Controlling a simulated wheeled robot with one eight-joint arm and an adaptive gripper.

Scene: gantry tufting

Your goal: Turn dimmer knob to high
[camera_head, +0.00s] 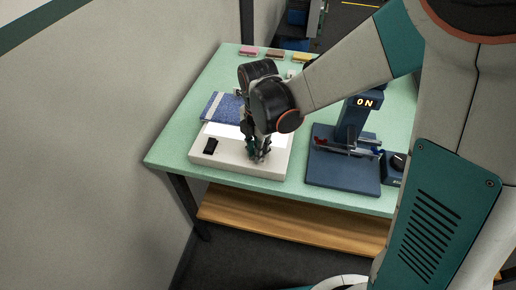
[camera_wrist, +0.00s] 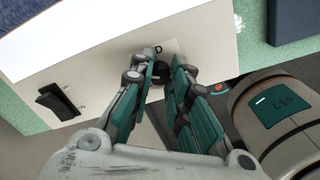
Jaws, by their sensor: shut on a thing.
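A white light box (camera_head: 222,170) with a glowing top stands on the green table. A black rocker switch (camera_head: 210,146) sits at the left of its front strip; the switch (camera_wrist: 59,101) also shows in the wrist view. My gripper (camera_head: 260,151) points down at the right part of that strip. In the wrist view my gripper (camera_wrist: 166,78) has its teal-padded fingers on both sides of the small dark dimmer knob (camera_wrist: 161,72), shut on it. The fingers cover most of the knob, so its setting cannot be read. A printed mark like a "D" is beside it.
A dark blue machine (camera_head: 340,172) with a lit "ON" display stands right of the light box, with a small dark control box beside it. A blue cloth piece (camera_head: 222,106) lies behind the light box. Several coloured blocks (camera_head: 276,54) line the table's far edge.

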